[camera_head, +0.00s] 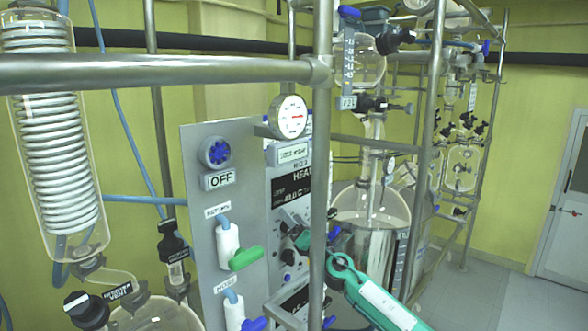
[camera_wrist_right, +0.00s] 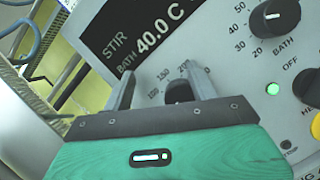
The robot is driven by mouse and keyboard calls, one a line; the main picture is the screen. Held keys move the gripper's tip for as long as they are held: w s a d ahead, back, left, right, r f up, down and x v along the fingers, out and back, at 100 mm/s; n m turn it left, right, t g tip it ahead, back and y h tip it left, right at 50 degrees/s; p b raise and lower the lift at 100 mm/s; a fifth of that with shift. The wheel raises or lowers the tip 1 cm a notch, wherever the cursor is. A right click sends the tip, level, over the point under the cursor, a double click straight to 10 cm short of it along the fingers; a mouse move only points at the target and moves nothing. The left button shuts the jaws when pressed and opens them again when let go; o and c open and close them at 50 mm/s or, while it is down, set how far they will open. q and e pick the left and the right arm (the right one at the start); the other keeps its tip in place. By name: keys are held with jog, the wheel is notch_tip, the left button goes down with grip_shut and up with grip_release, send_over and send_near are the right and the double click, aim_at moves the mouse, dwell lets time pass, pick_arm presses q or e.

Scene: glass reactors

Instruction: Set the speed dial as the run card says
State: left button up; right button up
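The speed dial (camera_wrist_right: 178,91) is a dark knob with a 100-150-200 scale around it, below the dark display (camera_wrist_right: 130,35) on the heater-stirrer panel. The display reads STIR, its value hidden or cut off, and BATH 40.0 C. My right gripper (camera_wrist_right: 160,66) is open, its two grey fingers apart in front of the dial, which shows between them nearer the right finger. Contact cannot be told. The dial's pointer is not readable. In the head view my right gripper (camera_head: 292,228) is at the panel. No run card is readable. My left gripper is not in view.
Beside the dial are the bath dial (camera_wrist_right: 275,16), a green light (camera_wrist_right: 272,89) and a black knob (camera_wrist_right: 308,86). A metal post (camera_head: 319,170) stands close to the gripper. A valve board (camera_head: 195,160) with a green handle (camera_head: 246,258) is left. Glass vessels (camera_head: 370,205) stand behind.

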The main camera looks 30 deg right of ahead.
notch_tip(320, 180, up, 16)
jog(key=p, duration=0.1)
dwell(0.5)
